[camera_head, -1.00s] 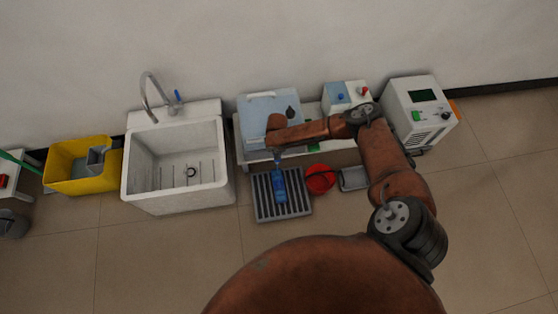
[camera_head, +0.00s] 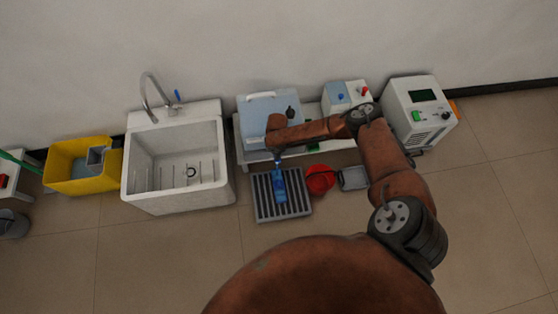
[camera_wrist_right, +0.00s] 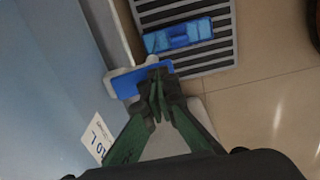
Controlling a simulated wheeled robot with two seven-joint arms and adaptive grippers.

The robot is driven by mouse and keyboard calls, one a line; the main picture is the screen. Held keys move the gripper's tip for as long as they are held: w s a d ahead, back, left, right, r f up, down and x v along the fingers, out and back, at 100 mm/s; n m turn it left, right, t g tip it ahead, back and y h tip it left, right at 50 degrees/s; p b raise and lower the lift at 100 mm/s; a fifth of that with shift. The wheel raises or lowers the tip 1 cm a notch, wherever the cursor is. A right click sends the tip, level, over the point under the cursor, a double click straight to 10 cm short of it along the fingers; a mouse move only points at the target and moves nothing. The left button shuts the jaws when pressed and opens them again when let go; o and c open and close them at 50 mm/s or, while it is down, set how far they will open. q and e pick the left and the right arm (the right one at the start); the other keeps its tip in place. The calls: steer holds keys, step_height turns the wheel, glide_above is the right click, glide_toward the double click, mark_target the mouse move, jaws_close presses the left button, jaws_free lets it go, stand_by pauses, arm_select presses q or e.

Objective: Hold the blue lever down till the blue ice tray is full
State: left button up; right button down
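The blue ice tray (camera_head: 280,187) lies on the grey slatted grate (camera_head: 262,206) in front of the light-blue machine (camera_head: 262,107). In the right wrist view the tray (camera_wrist_right: 178,36) sits just beyond the blue lever (camera_wrist_right: 128,82). How full it is I cannot tell. My right gripper (camera_wrist_right: 156,82) has its fingertips together, at the right part of the blue lever and seemingly touching it; how far down the lever is I cannot tell. In the head view my own arm hides most of the right gripper. My left gripper is not in view.
A white sink (camera_head: 182,206) stands left of the machine, and a yellow tub (camera_head: 85,185) further left. A red bucket (camera_head: 320,180) is right of the grate. A white device with a dark screen (camera_head: 415,98) stands at right. The front floor is clear.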

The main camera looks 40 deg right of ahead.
stand_by(0.6)
arm_select(q)
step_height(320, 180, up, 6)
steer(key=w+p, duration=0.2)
steer(key=p, duration=0.3)
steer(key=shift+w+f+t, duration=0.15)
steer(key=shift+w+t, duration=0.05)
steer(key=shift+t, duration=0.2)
arm_select(e)
step_height(320, 180, up, 8)
